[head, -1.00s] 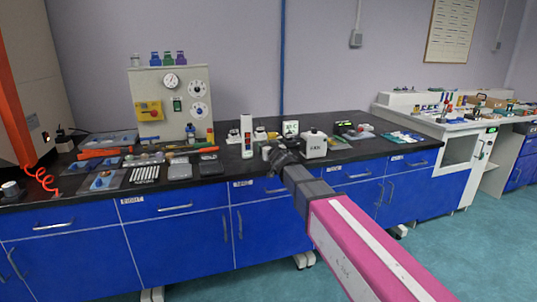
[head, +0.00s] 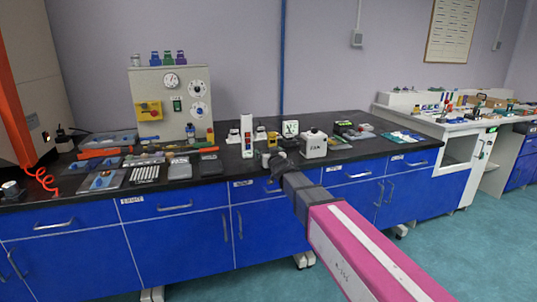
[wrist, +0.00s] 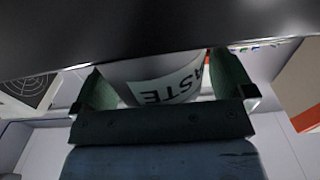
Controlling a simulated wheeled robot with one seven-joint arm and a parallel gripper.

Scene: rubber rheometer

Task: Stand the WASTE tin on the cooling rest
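The WASTE tin (wrist: 165,82) is white with a dark-lettered label. In the wrist view it sits between the two green fingers of my gripper (wrist: 165,88), which appear to touch its sides. The lettering shows upside down there, and the black worktop cuts off part of the tin. In the head view the small white tin (head: 266,159) is at the tip of my gripper (head: 274,158), low over or on the front of the black bench. I cannot tell whether it touches the bench. I cannot make out the cooling rest.
A white box marked FAN (head: 313,145) stands just right of my gripper. Behind are a yellow item (head: 272,138) and a white dial block (head: 290,128). A tall white block (head: 247,136) stands to the left. Flat grey trays (head: 180,168) lie farther left.

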